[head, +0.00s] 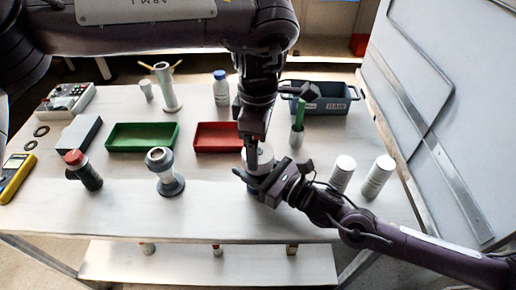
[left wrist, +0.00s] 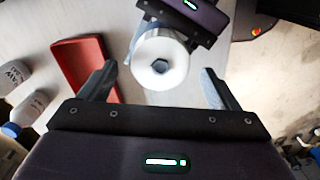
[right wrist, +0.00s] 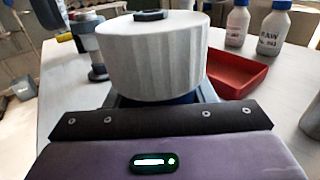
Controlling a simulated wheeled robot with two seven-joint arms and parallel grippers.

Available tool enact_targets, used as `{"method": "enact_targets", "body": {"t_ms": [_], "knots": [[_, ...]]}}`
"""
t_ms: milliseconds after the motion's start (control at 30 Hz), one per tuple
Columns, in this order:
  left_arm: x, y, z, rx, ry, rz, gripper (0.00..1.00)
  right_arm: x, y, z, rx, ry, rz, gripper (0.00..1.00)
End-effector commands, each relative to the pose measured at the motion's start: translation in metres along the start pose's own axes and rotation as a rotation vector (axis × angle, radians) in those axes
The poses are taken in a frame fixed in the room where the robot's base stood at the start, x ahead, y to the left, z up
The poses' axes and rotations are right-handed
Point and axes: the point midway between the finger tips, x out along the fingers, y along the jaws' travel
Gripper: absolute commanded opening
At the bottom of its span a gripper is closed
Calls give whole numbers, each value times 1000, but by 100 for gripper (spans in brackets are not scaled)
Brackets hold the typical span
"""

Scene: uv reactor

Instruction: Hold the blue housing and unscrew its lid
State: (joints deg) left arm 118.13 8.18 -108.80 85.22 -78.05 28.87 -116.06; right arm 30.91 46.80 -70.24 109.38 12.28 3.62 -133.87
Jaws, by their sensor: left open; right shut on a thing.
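The blue housing (right wrist: 180,99) stands upright, mostly hidden under its lid and behind my right gripper. Its lid (right wrist: 150,58) is white and ribbed, with a dark hex piece (right wrist: 150,15) on top. The lid also shows from above in the left wrist view (left wrist: 145,75). My right gripper (head: 257,184) is shut on the housing below the lid, coming from the front right. My left gripper (head: 255,148) points down over the lid. Its fingers are open, one on each side of the lid, with gaps visible in the left wrist view.
A red tray (head: 215,137) and a green tray (head: 142,137) lie behind to the left. A grey flanged piece (head: 165,172) stands to the left. White cylinders (head: 377,176) stand to the right, near my right arm. A dark blue bin (head: 335,100) sits at the back right.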

Motion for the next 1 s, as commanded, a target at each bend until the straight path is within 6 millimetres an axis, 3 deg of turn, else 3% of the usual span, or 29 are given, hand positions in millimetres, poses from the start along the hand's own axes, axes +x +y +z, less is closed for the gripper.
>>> {"method": "enact_targets", "body": {"t_ms": [233, 267, 433, 767, 1000], "knots": [[-4, -1, 0, 0, 0, -2, 84, 0, 0, 1, -1, -3, 0, 0], [-4, -1, 0, 0, 0, -2, 84, 0, 0, 1, -1, -3, 0, 54], [-4, -1, 0, 1, 0, -2, 84, 0, 0, 1, 0, -2, 0, 75], [-2, -1, 0, 1, 0, -2, 84, -4, 0, -1, 0, 0, -1, 75], [7, -1, 0, 1, 0, -2, 84, -39, -1, -3, 0, 2, -2, 75]]}}
